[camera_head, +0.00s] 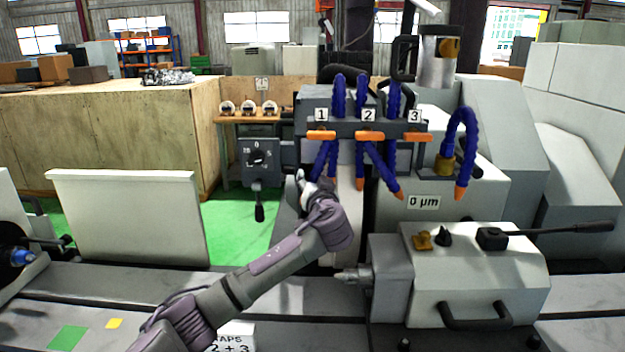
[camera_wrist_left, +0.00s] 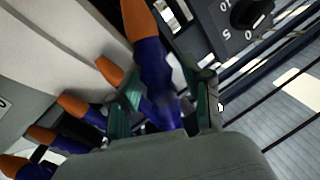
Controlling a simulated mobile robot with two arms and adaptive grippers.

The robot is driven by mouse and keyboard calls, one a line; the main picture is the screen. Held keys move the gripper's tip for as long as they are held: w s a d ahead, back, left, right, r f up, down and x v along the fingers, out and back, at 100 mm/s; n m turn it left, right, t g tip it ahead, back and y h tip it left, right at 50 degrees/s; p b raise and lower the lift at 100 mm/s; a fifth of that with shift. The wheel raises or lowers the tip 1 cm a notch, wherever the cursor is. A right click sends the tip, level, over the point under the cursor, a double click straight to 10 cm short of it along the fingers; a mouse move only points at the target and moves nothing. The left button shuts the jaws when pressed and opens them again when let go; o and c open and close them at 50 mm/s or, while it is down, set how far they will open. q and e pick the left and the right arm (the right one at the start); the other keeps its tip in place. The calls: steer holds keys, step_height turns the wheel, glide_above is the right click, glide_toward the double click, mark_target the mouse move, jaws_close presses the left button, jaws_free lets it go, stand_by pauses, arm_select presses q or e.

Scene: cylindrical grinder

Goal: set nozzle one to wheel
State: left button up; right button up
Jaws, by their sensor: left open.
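Nozzle one, a blue segmented hose (camera_head: 322,160), hangs under the "1" label (camera_head: 321,115) in the head view. Its lower end is hidden by my left gripper (camera_head: 308,184). In the left wrist view a blue hose (camera_wrist_left: 152,68) with an orange tip (camera_wrist_left: 140,20) runs between the two green fingers of my left gripper (camera_wrist_left: 170,92). The fingers are open around it; I cannot tell if they touch it. The pale grinding wheel (camera_head: 348,215) stands behind my gripper, its outline partly hidden. My right gripper is out of view.
Other blue hoses with orange tips hang close by, under labels "2" (camera_head: 369,115) and "3" (camera_head: 414,116). Orange levers (camera_head: 369,135) lie level below the labels. A dial box (camera_head: 259,155) with a handle hangs to the left. The grey tailstock (camera_head: 470,275) stands at the right.

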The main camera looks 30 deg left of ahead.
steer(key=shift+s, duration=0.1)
arm_select(q)
steer(key=shift+d, duration=0.1)
jaws_close()
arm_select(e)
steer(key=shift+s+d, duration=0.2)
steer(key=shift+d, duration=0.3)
arm_select(q)
steer(key=shift+d+f+b, duration=0.1)
steer(key=shift+f+b, duration=0.05)
steer(key=shift+b, duration=0.2)
steer(key=d+n+b, duration=0.1)
steer(key=b, duration=0.1)
steer(key=w+d+n+b, duration=0.1)
steer(key=b, duration=0.1)
steer(key=w+d+n+b, duration=0.1)
steer(key=b, duration=0.2)
steer(key=shift+f+n+h, duration=0.2)
steer(key=shift+n+h, duration=0.2)
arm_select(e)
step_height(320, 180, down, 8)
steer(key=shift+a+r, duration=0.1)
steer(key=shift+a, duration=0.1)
